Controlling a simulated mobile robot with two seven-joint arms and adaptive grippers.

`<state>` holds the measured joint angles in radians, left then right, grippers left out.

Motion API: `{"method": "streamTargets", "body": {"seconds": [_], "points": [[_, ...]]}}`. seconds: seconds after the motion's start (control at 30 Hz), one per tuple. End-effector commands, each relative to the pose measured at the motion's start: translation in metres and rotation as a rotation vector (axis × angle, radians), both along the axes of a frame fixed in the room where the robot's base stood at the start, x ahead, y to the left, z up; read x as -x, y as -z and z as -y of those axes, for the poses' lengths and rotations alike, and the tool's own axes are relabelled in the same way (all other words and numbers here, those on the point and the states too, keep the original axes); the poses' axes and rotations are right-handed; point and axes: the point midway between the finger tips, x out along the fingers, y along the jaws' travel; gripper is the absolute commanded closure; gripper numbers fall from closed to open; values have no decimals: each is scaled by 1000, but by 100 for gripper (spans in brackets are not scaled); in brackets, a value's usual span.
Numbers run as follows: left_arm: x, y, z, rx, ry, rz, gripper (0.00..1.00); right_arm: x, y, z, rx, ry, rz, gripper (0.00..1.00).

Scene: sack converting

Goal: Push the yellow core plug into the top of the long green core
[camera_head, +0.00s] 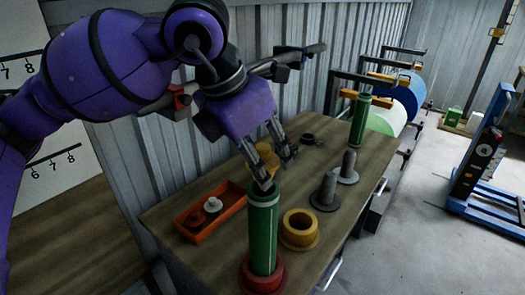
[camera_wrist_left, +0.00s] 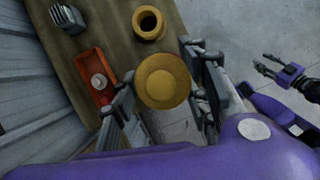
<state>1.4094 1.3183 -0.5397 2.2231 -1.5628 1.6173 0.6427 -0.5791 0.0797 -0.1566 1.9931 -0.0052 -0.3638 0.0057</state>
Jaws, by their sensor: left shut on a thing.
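The yellow core plug (camera_head: 262,158) is between the fingers of my left gripper (camera_head: 277,172), which is shut on it. The left wrist view shows the plug (camera_wrist_left: 162,80) face-on, as a round flanged disc between the fingers. The long green core (camera_head: 262,232) stands upright in a red base (camera_head: 262,277) at the near edge of the table. The plug appears just above and behind the core's top; I cannot tell whether they touch. In the wrist view the core is hidden. My right gripper (camera_wrist_left: 266,66) shows there, open and empty, away from the table.
A yellow ring-shaped holder (camera_head: 300,230) stands right of the core. An orange tray (camera_head: 213,211) with small parts lies left. Grey pegs (camera_head: 326,192), a dark ring (camera_head: 308,138) and another green core (camera_head: 360,122) stand farther back. A corrugated wall (camera_head: 295,85) runs behind the table.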

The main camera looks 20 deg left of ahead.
Motion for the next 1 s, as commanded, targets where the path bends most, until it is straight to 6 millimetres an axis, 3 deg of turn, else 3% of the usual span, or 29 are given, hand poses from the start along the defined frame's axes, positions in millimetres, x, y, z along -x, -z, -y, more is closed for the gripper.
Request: {"method": "streamTargets", "body": {"seconds": [0.77,0.93,1.0], "points": [[0,50,-1,-3,-1,-7,82,7,26,-2,3,-8,-28,60],[1,56,-2,-8,-1,-13,87,9,29,-2,3,-8,-32,60],[2,57,-2,-8,-1,-14,96,9,29,-2,4,-7,-32,60]]}}
